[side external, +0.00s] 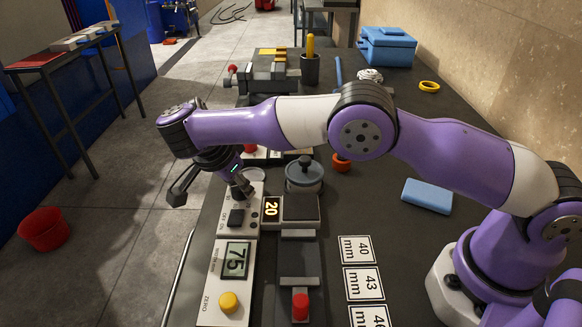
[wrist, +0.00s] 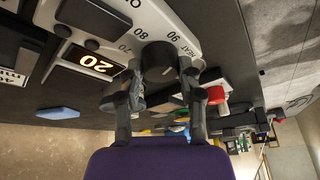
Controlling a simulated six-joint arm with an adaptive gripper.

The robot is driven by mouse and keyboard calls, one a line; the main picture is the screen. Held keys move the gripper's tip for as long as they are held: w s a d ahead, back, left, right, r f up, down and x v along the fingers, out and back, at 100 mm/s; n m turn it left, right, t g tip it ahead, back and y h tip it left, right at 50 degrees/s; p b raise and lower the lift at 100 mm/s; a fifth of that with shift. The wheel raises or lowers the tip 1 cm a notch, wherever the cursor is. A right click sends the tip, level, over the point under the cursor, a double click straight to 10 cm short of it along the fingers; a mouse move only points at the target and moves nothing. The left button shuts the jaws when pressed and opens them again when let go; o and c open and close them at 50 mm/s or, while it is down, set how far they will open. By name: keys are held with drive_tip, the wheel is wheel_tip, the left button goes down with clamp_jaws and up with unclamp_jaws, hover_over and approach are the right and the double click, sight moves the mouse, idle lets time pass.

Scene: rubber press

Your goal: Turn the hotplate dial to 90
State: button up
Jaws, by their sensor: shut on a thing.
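The hotplate dial (wrist: 158,62) is a dark round knob on a pale panel (wrist: 185,38), with 70, 80, 90 and HEAT printed around it in the wrist view. My gripper (wrist: 160,78) is shut on the dial, one finger on each side. I cannot tell which number the dial points to. The lit display beside it (wrist: 98,61) reads 20. In the side view my gripper (side external: 242,190) reaches down onto the white panel (side external: 254,222) and hides most of the dial. The same display (side external: 271,209) reads 20 there.
A lidded grey pot (side external: 304,174) stands close to the right of my gripper. Number cards (side external: 358,250) lie at right.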

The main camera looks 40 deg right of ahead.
drive_tip(key=shift+s+f, duration=0.1)
drive_tip(key=shift+f, duration=0.05)
drive_tip(key=o, duration=1.2)
drive_tip(key=shift+c, duration=0.2)
